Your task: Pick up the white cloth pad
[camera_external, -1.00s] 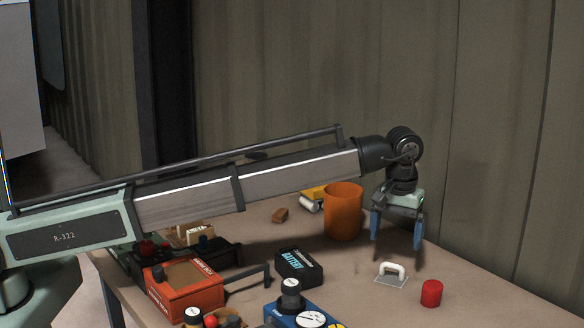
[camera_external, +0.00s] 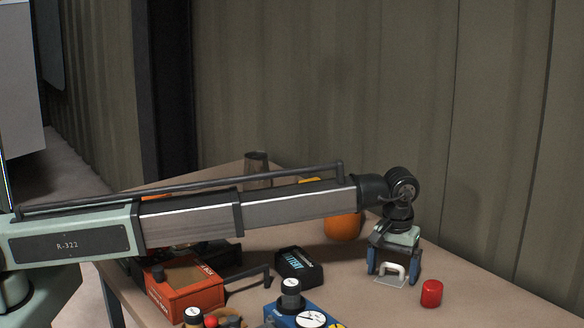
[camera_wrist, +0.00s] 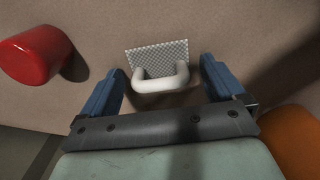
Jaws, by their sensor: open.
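The white cloth pad (camera_external: 388,282) shows as a small flat pale piece with a white arched handle (camera_external: 394,268), lying on the table. In the wrist view the pad (camera_wrist: 158,55) has a fine grey-and-white check, and its handle (camera_wrist: 162,83) stands between my fingers. My gripper (camera_external: 394,272) is low over the pad, pointing down, with its blue fingers open on either side of the handle. In the wrist view my gripper (camera_wrist: 163,68) has a visible gap between each finger and the handle. Part of the pad is hidden behind the handle.
A red cylinder (camera_external: 431,293) stands close to the right of my gripper. An orange container (camera_external: 342,228) stands behind, partly hidden by my arm. A black battery (camera_external: 299,266), a blue gauge box (camera_external: 302,314) and an orange-red box (camera_external: 185,286) lie to the left.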

